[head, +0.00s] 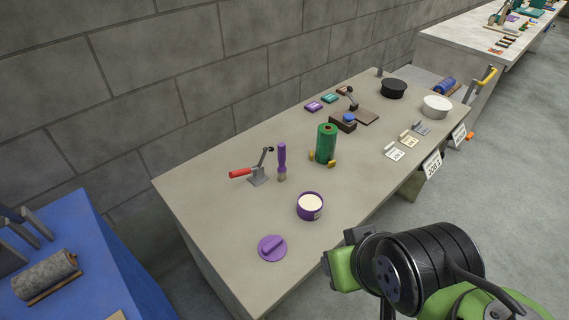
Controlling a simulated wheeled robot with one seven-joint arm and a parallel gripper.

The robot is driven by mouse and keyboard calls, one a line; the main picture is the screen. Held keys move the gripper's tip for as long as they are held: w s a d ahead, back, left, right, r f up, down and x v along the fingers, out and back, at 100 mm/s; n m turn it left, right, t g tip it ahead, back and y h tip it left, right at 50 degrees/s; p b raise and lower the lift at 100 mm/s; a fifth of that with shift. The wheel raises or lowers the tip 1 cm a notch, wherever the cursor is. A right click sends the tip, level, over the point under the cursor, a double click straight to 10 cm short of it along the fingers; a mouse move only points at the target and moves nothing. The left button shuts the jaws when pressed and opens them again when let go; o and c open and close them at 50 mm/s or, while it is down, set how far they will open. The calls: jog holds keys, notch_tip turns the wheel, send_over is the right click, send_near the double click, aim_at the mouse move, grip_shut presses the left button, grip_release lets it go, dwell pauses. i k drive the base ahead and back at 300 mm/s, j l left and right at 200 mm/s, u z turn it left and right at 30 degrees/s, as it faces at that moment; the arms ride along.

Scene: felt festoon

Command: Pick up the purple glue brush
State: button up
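The purple glue brush (282,158) stands upright on the grey workbench (215,190), with its pale bristles down. It is close to the right of a small metal clamp (258,175) with a red handle. I cannot tell whether the brush is held by the clamp or stands by itself. A purple pot (310,212) with white contents sits in front of it, to the right. A purple lid with a grip (272,248) lies nearer to me. Part of my green and black arm shows at the lower right, apart from the brush. My gripper itself is not visible.
A green spool (327,143) with yellow parts at its base stands right of the brush. A blue bench (90,245) is at the left.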

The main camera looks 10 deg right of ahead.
aim_at(282, 170)
jog(key=i+l+u, duration=0.1)
jog(key=u, duration=0.3)
jog(key=l+u, duration=0.25)
jog(key=u, duration=0.15)
jog(key=l+u, duration=0.2)
jog(key=u, duration=0.2)
jog(key=l+u, duration=0.25)
jog(key=u, duration=0.15)
jog(key=l+u, duration=0.2)
jog(key=u, duration=0.25)
jog(key=l+u, duration=0.2)
jog(key=u, duration=0.2)
jog(key=l+u, duration=0.15)
jog(key=u, duration=0.2)
jog(key=l+u, duration=0.15)
jog(key=u, duration=0.25)
jog(key=k+l+u, duration=0.15)
jog(key=u, duration=0.2)
